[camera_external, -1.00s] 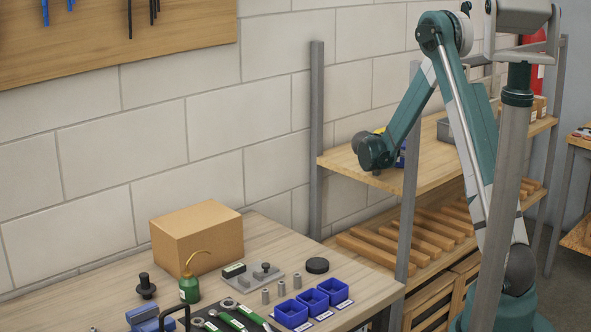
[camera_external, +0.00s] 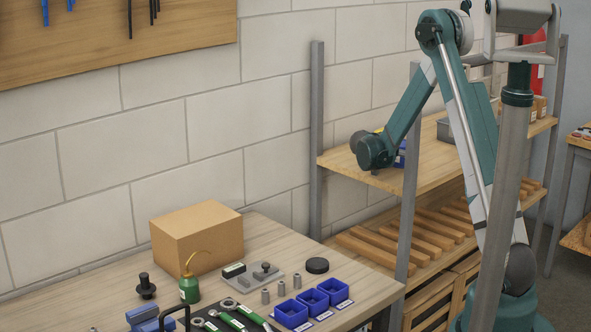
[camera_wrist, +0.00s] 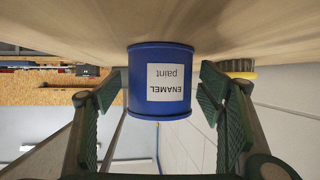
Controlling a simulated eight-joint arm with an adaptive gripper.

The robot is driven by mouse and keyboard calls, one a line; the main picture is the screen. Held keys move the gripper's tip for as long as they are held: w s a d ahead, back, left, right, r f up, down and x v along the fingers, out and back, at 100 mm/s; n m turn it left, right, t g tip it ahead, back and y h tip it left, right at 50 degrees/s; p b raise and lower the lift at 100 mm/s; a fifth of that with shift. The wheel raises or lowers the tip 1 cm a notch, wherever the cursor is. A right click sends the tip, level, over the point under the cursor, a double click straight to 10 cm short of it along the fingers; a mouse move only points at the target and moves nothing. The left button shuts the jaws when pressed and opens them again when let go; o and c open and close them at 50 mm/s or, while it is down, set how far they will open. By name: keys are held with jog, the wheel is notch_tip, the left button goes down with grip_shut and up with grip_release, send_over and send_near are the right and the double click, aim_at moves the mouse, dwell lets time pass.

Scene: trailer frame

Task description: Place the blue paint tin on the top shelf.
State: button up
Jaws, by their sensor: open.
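The blue paint tin (camera_wrist: 158,103) has a white label reading "ENAMEL paint". It shows upside down in the wrist view, its base against the wooden shelf board at the top of the picture. In the external view the tin (camera_external: 401,160) is mostly hidden behind my gripper (camera_external: 375,155), on the upper board of the shelf (camera_external: 432,170). In the wrist view my gripper (camera_wrist: 158,88) is open, its green-padded fingers on either side of the tin.
A grey metal post (camera_external: 408,190) stands at the shelf's front. A yellow and dark item (camera_wrist: 240,72) is behind the tin. A grey bin (camera_external: 445,130) is farther along the same board. Wooden slats (camera_external: 400,240) lie below. The workbench at the lower left holds a cardboard box (camera_external: 197,237).

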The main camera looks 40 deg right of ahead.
jog(key=v, duration=1)
jog(key=shift+a+r, duration=0.15)
jog(key=shift+a, duration=0.25)
jog(key=shift+s+a+r, duration=0.2)
jog(key=shift+a+r, duration=0.2)
jog(key=shift+a, duration=0.05)
jog(key=s+a+r+n+t+y, duration=0.1)
jog(key=s+a+r+n+y, duration=0.2)
jog(key=a, duration=0.4)
jog(key=s+a+r+n+t+y, duration=0.1)
jog(key=s+a+r+n, duration=0.15)
jog(key=s+a, duration=0.45)
jog(key=s+a+r+n+t+y, duration=0.1)
jog(key=s+a+r+n+y, duration=0.2)
jog(key=a, duration=0.5)
jog(key=s+a+f+n+t+y, duration=0.1)
jog(key=s+a+n+y, duration=0.5)
jog(key=s+a, duration=1.4)
jog(key=a+n+t, duration=0.1)
jog(key=a, duration=0.2)
jog(key=shift+s+n, duration=0.25)
jog(key=shift+n, duration=0.1)
